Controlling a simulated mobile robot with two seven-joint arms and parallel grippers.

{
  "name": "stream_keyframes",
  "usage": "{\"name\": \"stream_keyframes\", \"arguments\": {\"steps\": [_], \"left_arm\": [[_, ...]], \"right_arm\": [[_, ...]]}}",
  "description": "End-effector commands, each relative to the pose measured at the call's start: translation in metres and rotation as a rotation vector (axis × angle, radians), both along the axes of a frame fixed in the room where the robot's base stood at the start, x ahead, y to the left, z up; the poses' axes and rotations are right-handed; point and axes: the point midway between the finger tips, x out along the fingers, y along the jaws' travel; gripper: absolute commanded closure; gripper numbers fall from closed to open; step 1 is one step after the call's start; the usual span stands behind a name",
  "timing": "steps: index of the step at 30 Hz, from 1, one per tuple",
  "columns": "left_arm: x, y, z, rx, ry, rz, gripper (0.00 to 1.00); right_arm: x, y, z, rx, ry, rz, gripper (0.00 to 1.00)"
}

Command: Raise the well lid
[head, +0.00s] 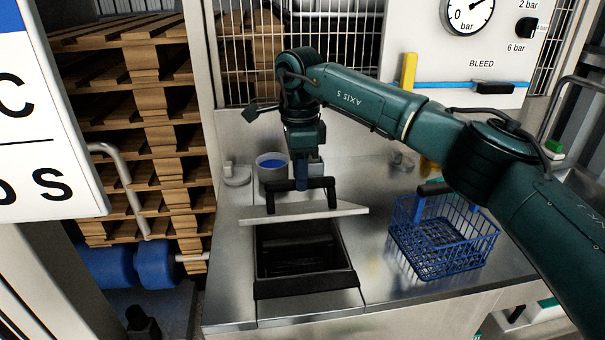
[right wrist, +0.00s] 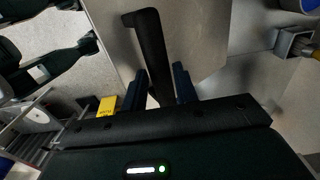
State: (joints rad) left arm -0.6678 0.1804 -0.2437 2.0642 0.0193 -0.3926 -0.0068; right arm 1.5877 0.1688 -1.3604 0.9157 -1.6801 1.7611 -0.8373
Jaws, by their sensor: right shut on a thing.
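The well lid (head: 345,212) is a thin pale grey plate with a black bar handle (head: 325,184). It stands up off the well (head: 305,284), a dark rectangular opening with a black rim in the steel counter. The inside of the well shows below the lid's edge. My right gripper (head: 301,184) comes down from above and is shut on the handle. In the right wrist view, the blue fingers (right wrist: 160,88) sit on either side of the black handle (right wrist: 149,40), with the lid (right wrist: 195,35) behind it. My left gripper is not in view.
A blue wire basket (head: 435,245) stands on the counter right of the well. A white tub with blue contents (head: 271,163) is behind the lid. A mesh guard (head: 345,60) and gauge panel (head: 470,60) stand at the back. Stacked pallets (head: 140,110) are at left.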

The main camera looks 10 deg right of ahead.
Motion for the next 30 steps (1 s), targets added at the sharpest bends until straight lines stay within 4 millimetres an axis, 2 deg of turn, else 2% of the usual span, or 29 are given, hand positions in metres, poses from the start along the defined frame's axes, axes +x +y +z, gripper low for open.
{"name": "stream_keyframes", "arguments": {"steps": [1, 3, 16, 17, 18, 23, 30], "left_arm": [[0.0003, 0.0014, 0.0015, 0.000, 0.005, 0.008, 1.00], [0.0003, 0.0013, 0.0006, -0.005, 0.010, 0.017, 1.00], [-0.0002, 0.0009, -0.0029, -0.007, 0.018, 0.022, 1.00], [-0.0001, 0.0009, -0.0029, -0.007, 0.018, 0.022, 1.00], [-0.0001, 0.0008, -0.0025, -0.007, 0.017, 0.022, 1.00], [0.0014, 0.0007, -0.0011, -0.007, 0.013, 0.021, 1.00], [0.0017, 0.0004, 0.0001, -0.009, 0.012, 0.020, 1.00]], "right_arm": [[0.0075, -0.0024, -0.0042, -0.003, -0.017, -0.011, 1.00], [0.0096, -0.0029, -0.0046, -0.004, -0.016, -0.011, 1.00], [0.0116, -0.0037, -0.0071, -0.005, -0.014, -0.013, 1.00], [0.0116, -0.0038, -0.0071, -0.005, -0.014, -0.013, 0.70], [0.0116, -0.0041, -0.0071, -0.005, -0.014, -0.014, 0.67], [0.0115, -0.0040, -0.0068, -0.005, -0.014, -0.014, 0.55], [0.0115, -0.0037, -0.0061, -0.004, -0.015, -0.014, 0.55]]}}
